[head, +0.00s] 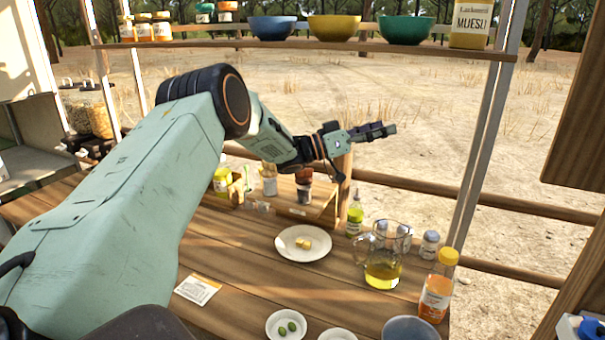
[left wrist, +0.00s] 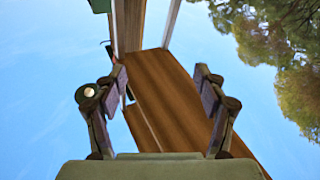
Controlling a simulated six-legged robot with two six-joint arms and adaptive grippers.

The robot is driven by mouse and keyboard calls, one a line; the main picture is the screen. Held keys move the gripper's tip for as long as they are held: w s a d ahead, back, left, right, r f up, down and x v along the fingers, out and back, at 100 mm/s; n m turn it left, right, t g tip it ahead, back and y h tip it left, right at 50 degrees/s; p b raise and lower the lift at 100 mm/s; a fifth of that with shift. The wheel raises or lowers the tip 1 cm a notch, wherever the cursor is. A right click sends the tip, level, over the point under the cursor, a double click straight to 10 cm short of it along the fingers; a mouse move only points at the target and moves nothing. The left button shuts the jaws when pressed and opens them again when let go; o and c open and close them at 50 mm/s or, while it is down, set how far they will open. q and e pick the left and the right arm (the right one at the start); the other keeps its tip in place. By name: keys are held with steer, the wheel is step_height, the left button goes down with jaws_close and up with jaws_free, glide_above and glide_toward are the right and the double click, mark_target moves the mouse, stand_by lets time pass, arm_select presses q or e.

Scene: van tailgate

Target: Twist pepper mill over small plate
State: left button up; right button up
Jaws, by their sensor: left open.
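A white plate (head: 290,250) with a few pale yellow pieces on it lies on the wooden counter. A smaller white dish (head: 275,333) with green olives stands nearer the front; I cannot tell which is the small plate. I cannot clearly pick out a pepper mill; small bottles and shakers stand behind and right of the plate. My left gripper (head: 388,129) is raised above the counter's back edge, beyond the plate, pointing right. In the left wrist view my left gripper (left wrist: 160,84) has its fingers wide apart with nothing between them. My right gripper is not in view.
A glass jug (head: 383,272) of yellow liquid and an orange bottle (head: 436,290) with a yellow cap stand right of the plate. A wooden shelf (head: 300,45) with bowls and jars runs above. A packet (head: 198,289) lies at the front left.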

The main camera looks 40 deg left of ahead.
arm_select(q)
steer(key=w+d+n+t+y, duration=0.2)
steer(key=n+t, duration=0.1)
steer(key=n+g+y, duration=0.8)
steer(key=n+y, duration=0.5)
steer(key=y, duration=1.3)
glide_toward(305, 173)
steer(key=x, duration=1)
steer(key=shift+s+a+f+p, duration=0.1)
steer(key=shift+s+a+p, duration=0.05)
steer(key=shift+p, duration=0.15)
steer(key=shift+w, duration=0.3)
steer(key=shift+a, duration=0.1)
steer(key=shift+c, duration=0.2)
